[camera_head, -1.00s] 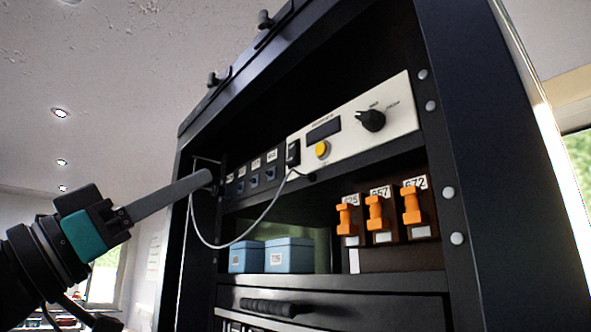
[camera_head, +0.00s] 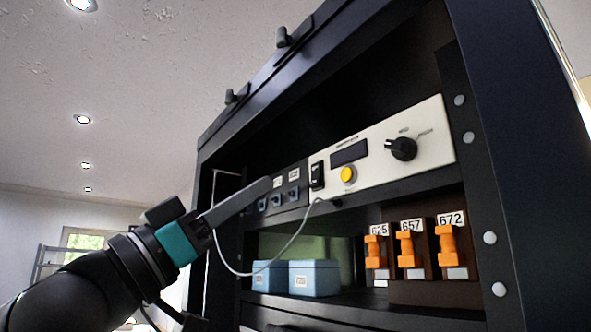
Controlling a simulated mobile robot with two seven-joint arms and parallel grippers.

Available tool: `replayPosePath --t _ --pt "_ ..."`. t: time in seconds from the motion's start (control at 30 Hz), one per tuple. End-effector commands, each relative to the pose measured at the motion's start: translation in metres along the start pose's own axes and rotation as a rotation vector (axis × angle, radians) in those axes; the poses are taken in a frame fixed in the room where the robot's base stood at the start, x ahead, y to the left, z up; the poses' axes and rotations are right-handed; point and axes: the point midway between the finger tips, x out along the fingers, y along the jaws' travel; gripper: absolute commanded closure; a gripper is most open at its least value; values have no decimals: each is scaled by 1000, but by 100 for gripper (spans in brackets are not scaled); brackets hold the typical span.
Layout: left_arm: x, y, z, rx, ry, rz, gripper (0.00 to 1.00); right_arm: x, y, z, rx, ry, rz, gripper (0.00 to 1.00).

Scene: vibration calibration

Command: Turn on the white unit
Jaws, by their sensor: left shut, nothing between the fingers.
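The white unit (camera_head: 425,133) is a panel on the rack's upper shelf. It carries a black rocker switch (camera_head: 317,175) at its left end, a yellow button (camera_head: 348,174), a dark display (camera_head: 349,153) and a black knob (camera_head: 402,148). My left gripper (camera_head: 268,184) is shut and empty. In the picture its tip lies over the dark panel left of the unit, short of the rocker switch; I cannot tell whether it touches anything. The switch's position is too small to read. My right gripper is not in view.
A dark panel with several blue connectors (camera_head: 276,200) sits left of the unit. A grey cable (camera_head: 291,243) hangs in a loop below. Blue boxes (camera_head: 315,278) and orange-handled items labelled 625, 657 and 672 (camera_head: 447,245) stand on the lower shelf. The rack frame (camera_head: 500,180) borders the right.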

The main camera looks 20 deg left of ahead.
Motion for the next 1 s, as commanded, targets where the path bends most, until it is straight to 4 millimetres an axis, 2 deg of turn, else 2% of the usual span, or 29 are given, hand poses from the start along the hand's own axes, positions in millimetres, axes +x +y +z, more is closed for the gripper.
replayPosePath --t 0.03,0.2,0.4,0.6,1.0 --pt "12 1 -4 -2 2 3 100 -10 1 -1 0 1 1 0" --pt "42 2 -3 -1 1 3 100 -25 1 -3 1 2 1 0" --pt "56 0 20 -2 -1 0 100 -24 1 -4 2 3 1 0" --pt "63 0 28 0 0 0 100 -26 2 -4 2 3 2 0" --pt "63 0 30 -1 4 0 100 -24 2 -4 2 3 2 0"
